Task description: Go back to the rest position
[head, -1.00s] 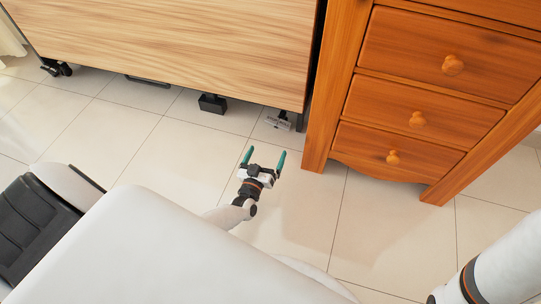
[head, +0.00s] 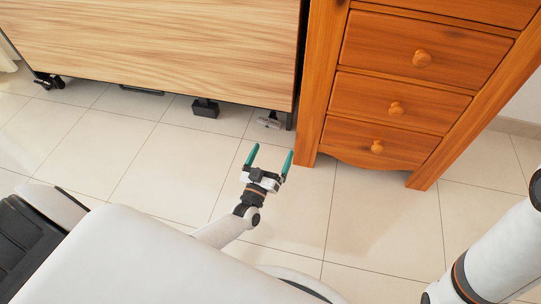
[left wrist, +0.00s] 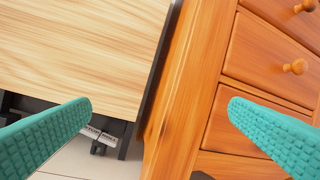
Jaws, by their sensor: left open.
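My left gripper (head: 269,160) is in the middle of the head view, above the tiled floor, with its two teal fingers apart and nothing between them. The fingers also show wide apart at both sides of the left wrist view (left wrist: 160,125). The gripper points toward the gap between the wooden cabinet and the orange chest of drawers. My right arm shows at the right edge of the head view; its gripper is out of the frame.
The light wood cabinet (head: 160,45) stands at the back left on dark feet. The orange wooden chest of drawers (head: 400,97) stands at the right, its drawers closed. A small dark box-shaped object (head: 205,108) is under the cabinet edge. Tiled floor (head: 150,170) in front is clear.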

